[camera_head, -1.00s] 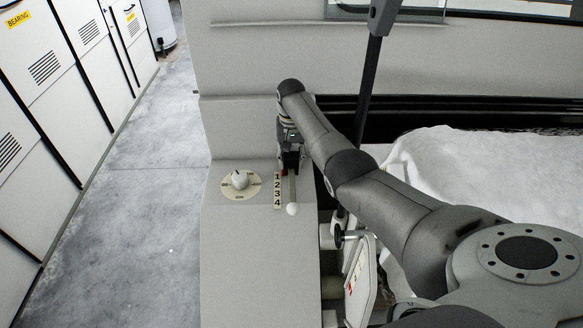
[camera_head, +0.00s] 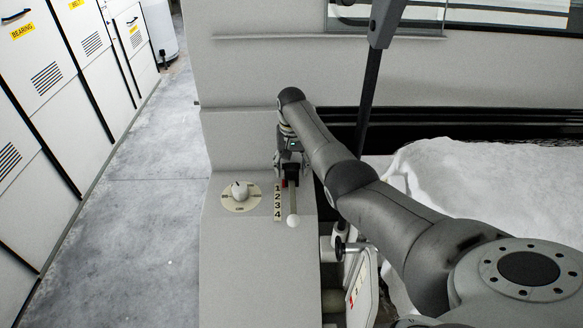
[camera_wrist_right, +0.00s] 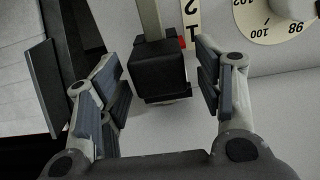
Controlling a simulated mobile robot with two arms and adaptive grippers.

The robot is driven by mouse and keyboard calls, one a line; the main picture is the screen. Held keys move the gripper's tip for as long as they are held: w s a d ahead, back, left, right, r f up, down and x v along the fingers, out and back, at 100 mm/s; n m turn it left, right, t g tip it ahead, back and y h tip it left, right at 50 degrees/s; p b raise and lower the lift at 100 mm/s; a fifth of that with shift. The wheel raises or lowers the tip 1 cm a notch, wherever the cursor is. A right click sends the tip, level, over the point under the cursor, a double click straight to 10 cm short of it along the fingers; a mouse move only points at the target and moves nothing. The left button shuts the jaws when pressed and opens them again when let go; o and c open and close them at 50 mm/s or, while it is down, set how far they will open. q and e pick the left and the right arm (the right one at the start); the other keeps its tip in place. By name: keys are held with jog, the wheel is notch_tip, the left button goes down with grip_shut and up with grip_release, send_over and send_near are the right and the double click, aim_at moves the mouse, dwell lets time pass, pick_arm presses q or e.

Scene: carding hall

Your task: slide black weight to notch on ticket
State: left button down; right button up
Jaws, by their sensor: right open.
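The black weight (camera_head: 291,174) is a small block on a thin pale bar (camera_head: 292,202) that ends in a white ball. It sits at the upper end of a scale plate (camera_head: 278,203) numbered 1 to 4, beside the 1 and a small red mark. In the right wrist view the black weight (camera_wrist_right: 158,68) stands between the two fingers of my open right gripper (camera_wrist_right: 162,85). A gap shows on its right side; on the left the pad is very close, contact unclear. In the head view my right gripper (camera_head: 291,160) is partly hidden by its arm. No readable ticket shows.
A round dial (camera_head: 254,204) with a pale knob stands left of the scale. White fleece (camera_head: 480,180) lies to the right of my arm. A tilted white panel with a red mark (camera_head: 362,285) is below. Grey floor and white cabinets (camera_head: 60,90) are at left.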

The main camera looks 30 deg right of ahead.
aim_at(292, 165)
notch_tip(292, 165, up, 11)
dwell(0.3)
dwell(0.5)
